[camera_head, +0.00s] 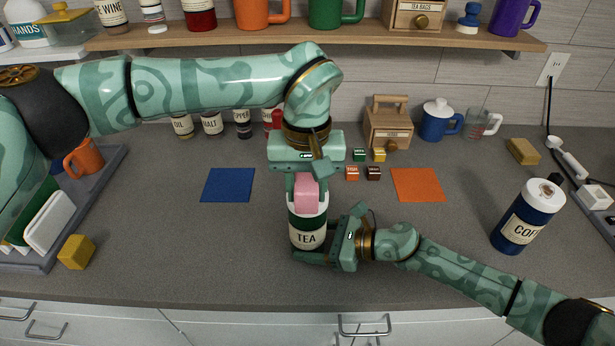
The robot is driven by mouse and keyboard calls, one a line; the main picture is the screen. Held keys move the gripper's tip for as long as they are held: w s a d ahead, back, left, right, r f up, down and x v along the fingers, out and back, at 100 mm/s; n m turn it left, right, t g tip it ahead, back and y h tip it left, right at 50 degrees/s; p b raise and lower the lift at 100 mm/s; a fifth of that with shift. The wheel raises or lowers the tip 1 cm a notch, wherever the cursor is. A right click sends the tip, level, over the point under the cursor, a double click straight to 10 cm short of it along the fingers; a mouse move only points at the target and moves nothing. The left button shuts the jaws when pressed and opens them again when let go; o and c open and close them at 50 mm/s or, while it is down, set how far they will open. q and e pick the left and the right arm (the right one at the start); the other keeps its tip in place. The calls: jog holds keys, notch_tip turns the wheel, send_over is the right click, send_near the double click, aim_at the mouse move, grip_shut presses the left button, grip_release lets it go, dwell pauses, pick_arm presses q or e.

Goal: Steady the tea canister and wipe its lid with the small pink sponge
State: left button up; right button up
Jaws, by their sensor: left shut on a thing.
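The tea canister (309,240), dark green with a cream TEA label, stands upright on the grey counter. Its pale lid (321,209) is partly hidden by the small pink sponge (307,196). My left gripper (306,186) points down above the canister and is shut on the sponge. The sponge is at the lid and appears to touch it. My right gripper (322,240) is at the canister's right side. One of its fingers lies across the front near the base; the other is mostly hidden, so its grip is unclear.
A blue mat (228,185) and an orange mat (417,185) lie to either side. Small tins (352,173) and a wooden box (388,125) stand behind. A coffee canister (527,217) stands right, a tray (98,195) left. The front counter is mostly clear.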

pick_arm(q)
jog(key=shift+r, duration=4.1)
jog(key=shift+w, duration=0.1)
pick_arm(e)
jog(key=o, duration=1.1)
jog(key=v, duration=1.2)
jog(key=shift+d, duration=0.1)
